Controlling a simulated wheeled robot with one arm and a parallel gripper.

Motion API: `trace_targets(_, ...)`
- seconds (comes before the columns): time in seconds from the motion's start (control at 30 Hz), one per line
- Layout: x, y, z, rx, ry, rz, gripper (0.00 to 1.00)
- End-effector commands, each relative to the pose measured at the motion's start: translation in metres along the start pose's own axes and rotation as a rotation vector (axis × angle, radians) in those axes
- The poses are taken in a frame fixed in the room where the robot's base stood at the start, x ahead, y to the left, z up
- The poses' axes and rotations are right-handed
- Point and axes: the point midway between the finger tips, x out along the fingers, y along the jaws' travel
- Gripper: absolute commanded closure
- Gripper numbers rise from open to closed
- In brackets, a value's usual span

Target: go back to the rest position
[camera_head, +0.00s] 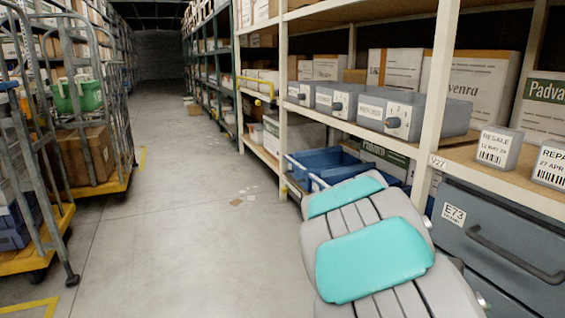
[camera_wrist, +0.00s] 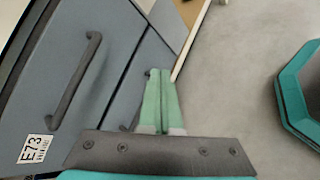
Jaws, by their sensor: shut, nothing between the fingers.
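My gripper (camera_wrist: 160,75) shows in the wrist view with its two green fingers together and nothing between them. It is in front of a blue-grey drawer unit (camera_wrist: 70,60) with dark bar handles and an E73 label. Whether the fingertips touch the unit cannot be told. In the head view my grey and teal arm reaches in at the lower right and hides my gripper. The same drawer unit (camera_head: 476,262) stands at the right, its front shut as far as it shows.
Racks with cartons and grey bins (camera_head: 388,112) line the right side. Blue crates (camera_head: 325,163) sit on a lower shelf behind my arm. Roll cages (camera_head: 105,150) stand at the left. The aisle floor (camera_head: 180,215) is mostly clear, with some paper scraps (camera_head: 243,200).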

Motion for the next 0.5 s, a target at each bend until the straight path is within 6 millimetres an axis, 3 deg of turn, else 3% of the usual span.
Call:
trace_targets(0.03, -0.005, -0.013, 0.013, 0.044, 0.029, -0.050, 1.00)
trace_targets(0.2, -0.020, -0.072, 0.040, 0.175, 0.127, -0.239, 1.00)
trace_targets(0.5, -0.072, -0.177, 0.070, 0.328, 0.300, -0.579, 1.00)
